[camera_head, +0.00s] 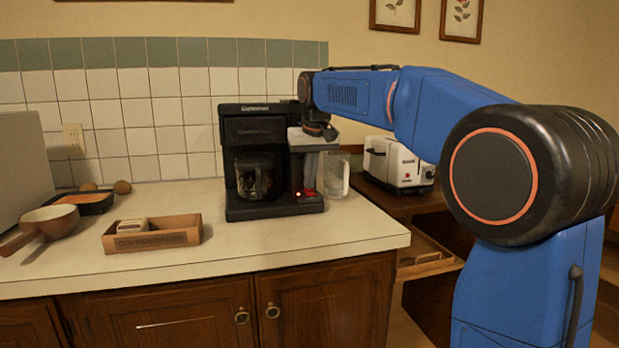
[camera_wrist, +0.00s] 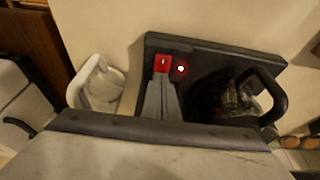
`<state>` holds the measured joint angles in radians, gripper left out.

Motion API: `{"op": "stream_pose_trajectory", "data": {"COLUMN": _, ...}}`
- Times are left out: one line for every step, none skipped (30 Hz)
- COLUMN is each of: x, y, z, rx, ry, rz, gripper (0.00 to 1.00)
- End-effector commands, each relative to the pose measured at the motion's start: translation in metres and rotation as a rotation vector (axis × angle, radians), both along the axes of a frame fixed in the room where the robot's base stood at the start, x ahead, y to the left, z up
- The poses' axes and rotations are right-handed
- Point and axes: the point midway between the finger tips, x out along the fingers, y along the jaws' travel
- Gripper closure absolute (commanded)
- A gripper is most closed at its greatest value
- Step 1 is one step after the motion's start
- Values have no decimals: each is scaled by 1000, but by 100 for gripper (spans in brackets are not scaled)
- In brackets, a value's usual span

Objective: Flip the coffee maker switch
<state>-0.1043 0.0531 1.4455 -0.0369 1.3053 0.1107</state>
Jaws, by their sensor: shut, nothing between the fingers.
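The black coffee maker (camera_head: 255,125) stands on the counter against the tiled wall, with a dark glass carafe (camera_head: 254,178) inside. My gripper (camera_head: 308,186) is at the right part of its front, low down and pointing downward. In the wrist view the closed fingers (camera_wrist: 163,80) reach to the red switch (camera_wrist: 162,64) and appear to touch or nearly touch it. A small lit red light (camera_wrist: 181,69) glows beside the switch. The fingers are shut with nothing between them. The carafe (camera_wrist: 235,100) and its black handle show at right in the wrist view.
A clear pitcher (camera_head: 334,175) stands just right of the coffee maker, close to my gripper. A white toaster (camera_head: 395,163) is further right. The counter in front is clear.

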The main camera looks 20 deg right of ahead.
Motion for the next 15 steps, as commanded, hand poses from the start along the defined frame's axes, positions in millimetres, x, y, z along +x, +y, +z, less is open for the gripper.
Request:
{"op": "stream_pose_trajectory", "data": {"x": 1, "y": 0, "z": -2, "rx": 0, "ry": 1, "rz": 0, "gripper": 100}}
{"op": "stream_pose_trajectory", "data": {"x": 2, "y": 0, "z": -4, "rx": 0, "ry": 2, "rz": 0, "gripper": 100}}
{"op": "stream_pose_trajectory", "data": {"x": 2, "y": 0, "z": -4, "rx": 0, "ry": 1, "rz": 0, "gripper": 100}}
{"op": "stream_pose_trajectory", "data": {"x": 2, "y": 0, "z": -4, "rx": 0, "ry": 1, "rz": 0, "gripper": 100}}
{"op": "stream_pose_trajectory", "data": {"x": 2, "y": 0, "z": -4, "rx": 0, "ry": 1, "rz": 0, "gripper": 100}}
{"op": "stream_pose_trajectory", "data": {"x": 2, "y": 0, "z": -4, "rx": 0, "ry": 2, "rz": 0, "gripper": 100}}
{"op": "stream_pose_trajectory", "data": {"x": 2, "y": 0, "z": -4, "rx": 0, "ry": 2, "rz": 0, "gripper": 100}}
{"op": "stream_pose_trajectory", "data": {"x": 2, "y": 0, "z": -5, "rx": 0, "ry": 2, "rz": 0, "gripper": 100}}
{"op": "stream_pose_trajectory", "data": {"x": 2, "y": 0, "z": -5, "rx": 0, "ry": 3, "rz": 0, "gripper": 100}}
{"op": "stream_pose_trajectory", "data": {"x": 1, "y": 0, "z": -5, "rx": 0, "ry": 3, "rz": 0, "gripper": 100}}
{"op": "stream_pose_trajectory", "data": {"x": 1, "y": 0, "z": -5, "rx": 0, "ry": 3, "rz": 0, "gripper": 100}}
{"op": "stream_pose_trajectory", "data": {"x": 0, "y": 0, "z": -5, "rx": 0, "ry": 3, "rz": 0, "gripper": 100}}
{"op": "stream_pose_trajectory", "data": {"x": -1, "y": 0, "z": -5, "rx": 0, "ry": 4, "rz": 0, "gripper": 100}}
{"op": "stream_pose_trajectory", "data": {"x": -2, "y": 0, "z": -5, "rx": 0, "ry": 4, "rz": 0, "gripper": 100}}
{"op": "stream_pose_trajectory", "data": {"x": -3, "y": 0, "z": -5, "rx": 0, "ry": 4, "rz": 0, "gripper": 100}}
